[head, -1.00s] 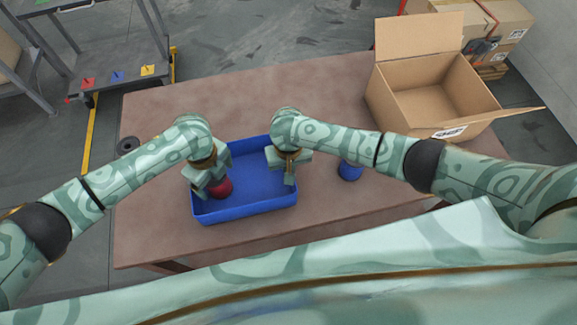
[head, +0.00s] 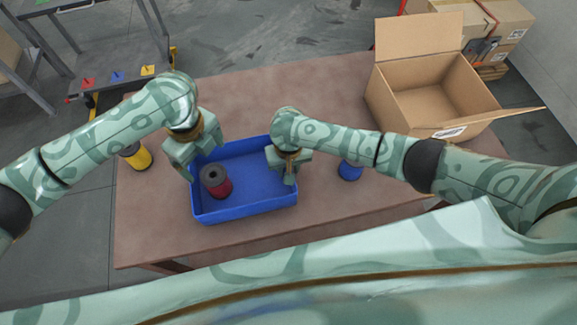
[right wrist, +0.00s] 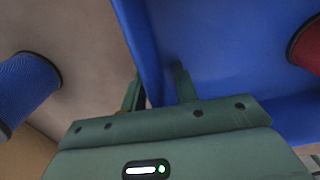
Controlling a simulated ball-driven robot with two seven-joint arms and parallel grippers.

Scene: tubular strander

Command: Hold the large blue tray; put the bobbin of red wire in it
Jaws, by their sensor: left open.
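The large blue tray (head: 248,212) stands on the brown table; its right wall also shows in the right wrist view (right wrist: 140,40). The bobbin of red wire (head: 221,190) stands upright inside the tray's left part, dark end flange up. Its red side shows at the right edge of the right wrist view (right wrist: 306,46). My left gripper (head: 196,166) is open and empty, above and left of the bobbin, near the tray's left wall. My right gripper (head: 286,170) has its fingers on both sides of the tray's right wall and grips it.
A yellow bobbin (head: 139,158) stands on the table (head: 160,215) at the left, partly behind my left arm. A blue bobbin (head: 349,171) stands right of the tray. An open cardboard box (head: 430,100) is at the back right. The tray's middle is clear.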

